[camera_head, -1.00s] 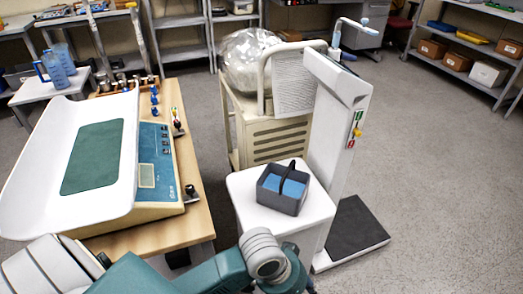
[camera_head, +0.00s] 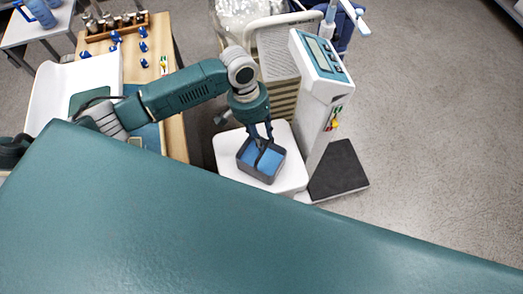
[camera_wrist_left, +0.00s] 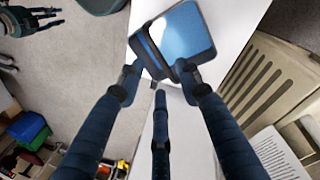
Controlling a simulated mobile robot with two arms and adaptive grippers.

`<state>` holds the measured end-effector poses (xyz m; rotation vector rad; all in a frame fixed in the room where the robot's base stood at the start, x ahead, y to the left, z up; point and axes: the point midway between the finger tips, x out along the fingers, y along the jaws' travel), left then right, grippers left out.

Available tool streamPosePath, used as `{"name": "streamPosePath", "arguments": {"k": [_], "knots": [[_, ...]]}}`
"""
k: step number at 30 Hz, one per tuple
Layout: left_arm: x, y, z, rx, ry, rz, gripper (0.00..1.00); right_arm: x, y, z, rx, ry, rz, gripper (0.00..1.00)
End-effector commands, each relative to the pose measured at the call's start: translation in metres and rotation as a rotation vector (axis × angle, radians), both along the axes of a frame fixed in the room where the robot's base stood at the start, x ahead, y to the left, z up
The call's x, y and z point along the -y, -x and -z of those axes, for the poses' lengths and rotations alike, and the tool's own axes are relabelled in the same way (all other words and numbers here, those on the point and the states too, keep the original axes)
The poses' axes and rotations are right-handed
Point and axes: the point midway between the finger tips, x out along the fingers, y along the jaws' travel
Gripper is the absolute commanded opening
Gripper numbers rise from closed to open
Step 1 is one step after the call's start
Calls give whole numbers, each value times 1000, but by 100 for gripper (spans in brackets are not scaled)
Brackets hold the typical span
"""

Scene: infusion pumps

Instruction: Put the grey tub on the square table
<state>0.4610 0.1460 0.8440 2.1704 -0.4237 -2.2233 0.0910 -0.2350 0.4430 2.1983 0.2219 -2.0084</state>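The grey tub (camera_head: 244,158) has blue inside and a dark arched handle. It stands upright on a small white square-cornered top (camera_head: 225,150), beside the column scale. My left gripper (camera_head: 263,133) is directly above the tub, pointing down, with fingertips at the handle. In the left wrist view the tub (camera_wrist_left: 185,35) lies beyond the fingertips (camera_wrist_left: 158,75). The fingers are spread, with the handle bar between them; contact cannot be made out. My right gripper (camera_wrist_left: 42,18) shows at the upper left of the left wrist view, empty, fingers apart.
A column scale (camera_head: 325,85) with a dark platform (camera_head: 340,168) stands right of the tub. A cream cart (camera_head: 280,50) is behind it. A wooden table (camera_head: 165,60) with a baby scale is left. Another white table (camera_head: 18,32) with blue jugs is back left. Floor at right is clear.

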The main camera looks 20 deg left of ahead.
Motion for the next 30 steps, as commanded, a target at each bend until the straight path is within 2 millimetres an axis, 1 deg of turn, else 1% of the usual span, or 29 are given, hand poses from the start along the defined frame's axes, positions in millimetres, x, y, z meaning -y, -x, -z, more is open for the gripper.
{"name": "streamPosePath", "arguments": {"k": [1,3,6,11,15,19,22,28,29,30], "knots": [[2,2,10,-4,-1,1,35,0,1,-1,-1,0,0,29],[4,1,20,-2,0,0,35,0,0,-2,-1,0,0,29],[6,2,30,-1,0,1,35,0,0,-3,-1,0,0,29],[8,2,40,0,-1,1,35,0,0,-7,0,0,0,29],[14,4,60,-2,0,1,35,0,-1,-16,0,0,0,29],[17,3,78,1,-1,2,35,0,-1,-17,0,0,0,29],[18,3,84,3,-1,4,35,0,0,-17,-1,0,0,29],[18,3,85,4,0,3,35,0,0,-17,-2,0,1,29],[18,3,85,4,0,3,31,0,0,-17,-1,0,1,29],[18,3,85,4,0,3,23,0,0,-17,-1,0,1,29]]}}
